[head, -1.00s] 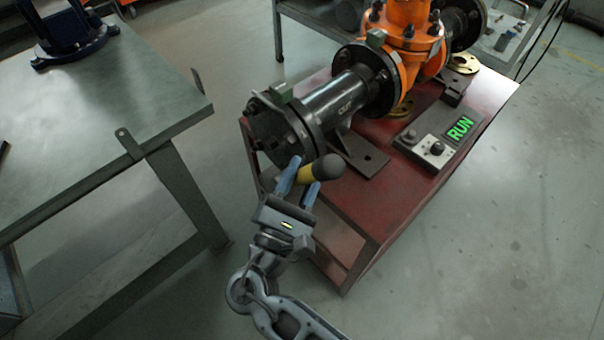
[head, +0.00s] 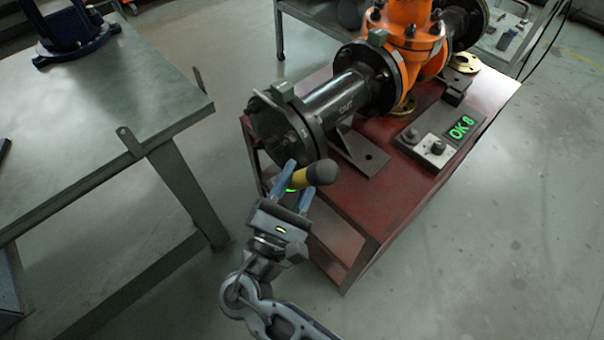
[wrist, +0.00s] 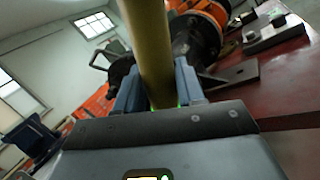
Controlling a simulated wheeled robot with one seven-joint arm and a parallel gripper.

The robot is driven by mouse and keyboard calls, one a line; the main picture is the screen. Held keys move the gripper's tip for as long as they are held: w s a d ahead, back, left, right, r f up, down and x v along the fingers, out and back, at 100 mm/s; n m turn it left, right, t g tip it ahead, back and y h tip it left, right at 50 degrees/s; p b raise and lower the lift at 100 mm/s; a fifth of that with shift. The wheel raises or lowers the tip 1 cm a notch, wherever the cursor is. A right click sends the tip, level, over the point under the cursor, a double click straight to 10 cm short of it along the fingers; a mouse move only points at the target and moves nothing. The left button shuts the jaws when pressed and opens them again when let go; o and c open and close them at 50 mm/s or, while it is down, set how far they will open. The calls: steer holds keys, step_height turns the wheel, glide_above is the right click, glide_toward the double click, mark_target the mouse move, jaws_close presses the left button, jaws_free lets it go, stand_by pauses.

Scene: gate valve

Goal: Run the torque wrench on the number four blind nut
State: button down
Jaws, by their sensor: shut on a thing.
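My gripper (head: 292,186) is shut on the torque wrench (head: 318,172), which has a yellow body and a dark rounded end. In the wrist view the wrench's yellow shaft (wrist: 152,50) stands between the blue fingers (wrist: 158,88). The wrench is in front of the near blind flange (head: 278,135) on the black pipe, which carries several bolts and nuts around its rim. The far end of the wrench is hidden, so I cannot tell whether it sits on a nut or which one. A green glow shows by the fingers. The display box (head: 462,128) reads "OK 8" in green.
The black pipe (head: 345,100) and orange valve (head: 402,45) stand on a red bench (head: 345,215). A grey worktable (head: 120,110) with a blue vise base (head: 75,45) is at the left. Open floor lies between table and bench.

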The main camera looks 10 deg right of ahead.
steer(key=shift+s+a+r, duration=0.1)
steer(key=shift+s+a, duration=0.35)
steer(key=shift+a, duration=0.25)
steer(key=shift+s+a, duration=0.45)
steer(key=shift+a, duration=0.25)
